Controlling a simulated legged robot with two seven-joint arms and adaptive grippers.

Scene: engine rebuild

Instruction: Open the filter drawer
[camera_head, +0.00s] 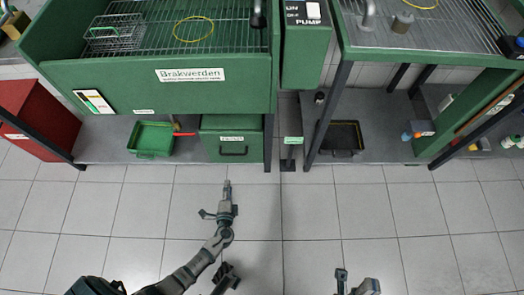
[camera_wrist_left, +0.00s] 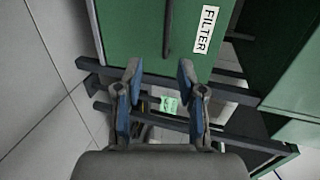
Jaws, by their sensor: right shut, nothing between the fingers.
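The green filter drawer (camera_head: 212,147) is under the left bench in the head view, with a white label and a dark bar handle (camera_head: 233,153) on its front. It looks shut. In the left wrist view the drawer front (camera_wrist_left: 130,35), its FILTER label (camera_wrist_left: 207,29) and upright-looking handle (camera_wrist_left: 168,28) lie beyond the fingers. My left gripper (camera_head: 227,186) is in front of and below the drawer, apart from the handle. Its fingers (camera_wrist_left: 160,75) are spread and empty. My right gripper (camera_head: 356,283) is at the bottom edge, partly cut off, shut and empty, far from the drawer.
A green tray (camera_head: 151,138) is left of the drawer, with a red-handled tool beside it. Dark bench legs (camera_head: 268,145) stand right of the drawer. A black tray (camera_head: 343,136) and a red cabinet (camera_head: 35,115) are farther off. The tiled floor (camera_head: 310,210) in front is clear.

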